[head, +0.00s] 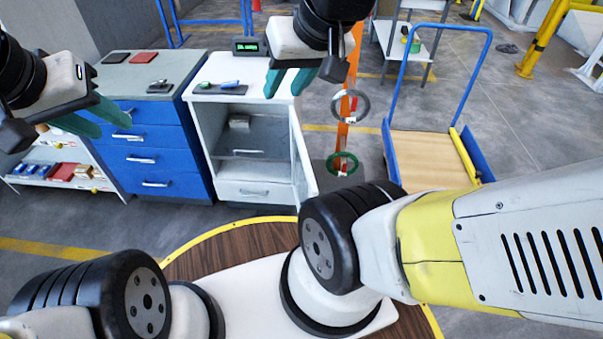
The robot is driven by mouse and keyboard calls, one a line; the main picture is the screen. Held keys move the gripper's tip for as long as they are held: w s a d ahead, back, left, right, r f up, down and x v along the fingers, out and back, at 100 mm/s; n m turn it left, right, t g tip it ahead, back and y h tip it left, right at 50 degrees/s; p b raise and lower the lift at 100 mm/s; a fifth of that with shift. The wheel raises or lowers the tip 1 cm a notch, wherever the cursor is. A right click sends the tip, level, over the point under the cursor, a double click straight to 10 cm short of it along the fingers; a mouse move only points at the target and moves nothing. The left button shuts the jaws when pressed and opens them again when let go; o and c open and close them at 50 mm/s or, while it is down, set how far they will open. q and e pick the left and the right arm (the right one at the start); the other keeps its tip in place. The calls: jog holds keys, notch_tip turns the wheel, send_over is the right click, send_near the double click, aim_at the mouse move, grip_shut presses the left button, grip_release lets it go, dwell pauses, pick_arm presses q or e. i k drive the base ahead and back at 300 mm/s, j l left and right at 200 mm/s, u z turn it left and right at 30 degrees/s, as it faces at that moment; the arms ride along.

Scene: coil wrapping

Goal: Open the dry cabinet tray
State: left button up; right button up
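The white dry cabinet (199,125) stands in front of me, its door (302,165) swung open to the right. Inside is a grey tray (258,135) with a bar handle on its front; I cannot tell whether it is pulled out. A lower white drawer (230,186) with a handle looks closed. My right gripper (283,96) is open and empty, in front of the cabinet's top right part, with its fingers pointing down. My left gripper (115,131) is open and empty, in front of the blue drawer unit's left side, apart from the dry cabinet.
A blue drawer unit (142,135) adjoins the cabinet on the left. A low shelf (40,165) with small boxes stands further left. An orange post (345,130) with a dark ring and a green ring is right of the door. A flat cart (425,160) stands further right.

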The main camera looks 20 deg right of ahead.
aim_at(266, 138)
jog(key=k+l, duration=0.1)
jog(key=l, duration=0.5)
jog(key=k+l+u, duration=0.15)
jog(key=l, duration=0.4)
jog(key=k+l, duration=0.45)
jog(key=i+j, duration=0.15)
jog(key=j, duration=0.25)
jog(key=i+j+z, duration=0.15)
jog(key=j, duration=0.25)
jog(key=i+j, duration=0.15)
jog(key=j, duration=0.25)
jog(key=i+j+z, duration=0.15)
jog(key=j, duration=0.25)
jog(key=i+j, duration=0.1)
jog(key=j, duration=0.35)
jog(key=i+j+z, duration=0.15)
jog(key=j, duration=0.25)
jog(key=i+j, duration=0.1)
jog(key=i, duration=0.3)
jog(key=i+j, duration=0.1)
jog(key=i, duration=0.35)
